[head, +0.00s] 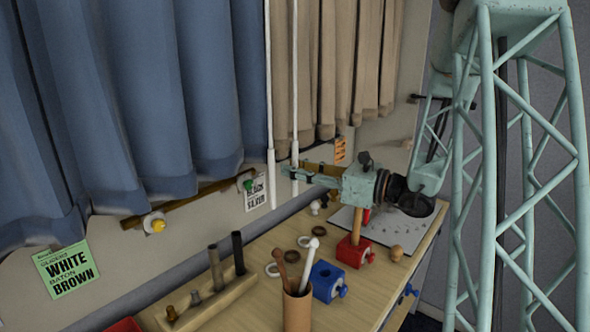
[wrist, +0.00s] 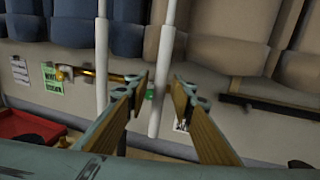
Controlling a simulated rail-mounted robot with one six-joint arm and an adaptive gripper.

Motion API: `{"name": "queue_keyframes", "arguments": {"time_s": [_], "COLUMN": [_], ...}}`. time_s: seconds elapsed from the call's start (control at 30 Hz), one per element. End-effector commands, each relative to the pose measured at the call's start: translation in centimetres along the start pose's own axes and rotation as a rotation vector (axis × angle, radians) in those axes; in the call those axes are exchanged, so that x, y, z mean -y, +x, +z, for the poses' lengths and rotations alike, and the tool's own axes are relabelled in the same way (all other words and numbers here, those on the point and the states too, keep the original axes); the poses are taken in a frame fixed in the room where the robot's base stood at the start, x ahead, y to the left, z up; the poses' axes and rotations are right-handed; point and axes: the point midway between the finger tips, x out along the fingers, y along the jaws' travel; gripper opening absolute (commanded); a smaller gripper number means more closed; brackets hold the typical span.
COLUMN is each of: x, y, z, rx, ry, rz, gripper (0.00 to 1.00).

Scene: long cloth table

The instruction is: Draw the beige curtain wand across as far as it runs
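The beige curtain (head: 345,60) hangs at the back, right of the blue curtain (head: 110,90). Two thin white wands hang where the curtains meet. The right-hand wand (head: 295,80), beside the beige curtain, has a thicker white lower handle, seen in the wrist view (wrist: 161,110). The left-hand wand (head: 270,110) hangs by the blue curtain and also shows in the wrist view (wrist: 102,60). My gripper (wrist: 162,85) is open, its fingers on either side of the right-hand wand's handle. Clear gaps show on both sides. In the head view the fingertips (head: 289,171) overlap that wand.
Below is a wooden bench with a pen cup (head: 297,309), blue block (head: 327,281), red block (head: 356,252) and peg rack (head: 208,303). A brass rod (head: 195,203) runs along the wall. A red tray (wrist: 28,137) shows at left.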

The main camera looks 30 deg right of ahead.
Motion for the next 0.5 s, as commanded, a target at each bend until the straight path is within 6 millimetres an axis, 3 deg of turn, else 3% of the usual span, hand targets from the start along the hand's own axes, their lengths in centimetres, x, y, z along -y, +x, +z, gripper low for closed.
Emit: {"name": "queue_keyframes", "arguments": {"time_s": [0.5], "x": [0.1], "y": [-2.5], "z": [0.0], "rx": [0.000], "ry": [0.000], "rz": [-0.002], "gripper": [0.22]}}
